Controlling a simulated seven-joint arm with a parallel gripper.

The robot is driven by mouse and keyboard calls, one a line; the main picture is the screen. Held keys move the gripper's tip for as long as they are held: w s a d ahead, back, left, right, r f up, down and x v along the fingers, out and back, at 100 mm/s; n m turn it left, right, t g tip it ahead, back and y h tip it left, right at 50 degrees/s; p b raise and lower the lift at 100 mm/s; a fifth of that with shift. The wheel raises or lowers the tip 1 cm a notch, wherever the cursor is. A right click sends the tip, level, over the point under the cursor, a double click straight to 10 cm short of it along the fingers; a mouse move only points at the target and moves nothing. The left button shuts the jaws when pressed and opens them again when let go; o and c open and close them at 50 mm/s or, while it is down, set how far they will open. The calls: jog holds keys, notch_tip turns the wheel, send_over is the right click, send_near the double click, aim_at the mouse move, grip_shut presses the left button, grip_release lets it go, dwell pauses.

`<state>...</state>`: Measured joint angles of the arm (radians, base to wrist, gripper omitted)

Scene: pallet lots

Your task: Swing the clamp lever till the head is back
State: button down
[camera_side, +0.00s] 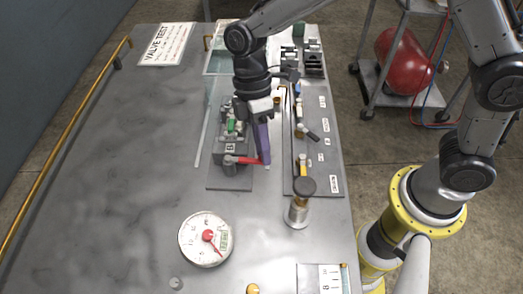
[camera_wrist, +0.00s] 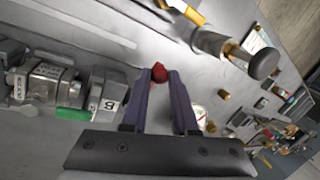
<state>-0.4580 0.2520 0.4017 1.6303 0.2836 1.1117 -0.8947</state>
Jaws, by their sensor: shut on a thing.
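The red clamp lever (camera_side: 246,160) sticks out to the right from its pivot at the front of a grey fixture block (camera_side: 226,148) labelled B. A green part (camera_side: 232,125) sits on top of the fixture. My gripper (camera_side: 265,160) points down with its purple fingers shut on the lever's right end. In the wrist view the lever's red end (camera_wrist: 158,72) shows between the fingertips (camera_wrist: 165,76). The block with the B label (camera_wrist: 105,95) is left of the fingers there. I cannot make out the clamp head clearly.
Right of the fixture lies a panel (camera_side: 328,180) with several valves and small tags. A dark-capped cylinder (camera_side: 299,212) stands in front of it. A round gauge (camera_side: 206,238) lies nearer the front. The table's left side is clear, apart from a VALVE TEST sign (camera_side: 166,44) at the back.

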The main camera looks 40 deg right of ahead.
jog(key=shift+w+n, duration=0.4)
jog(key=shift+d, duration=0.1)
jog(key=c, duration=0.7)
grip_release()
jog(key=shift+s, duration=0.1)
jog(key=shift+r, duration=0.1)
jog(key=v, duration=1.3)
jog(key=shift+r, duration=0.3)
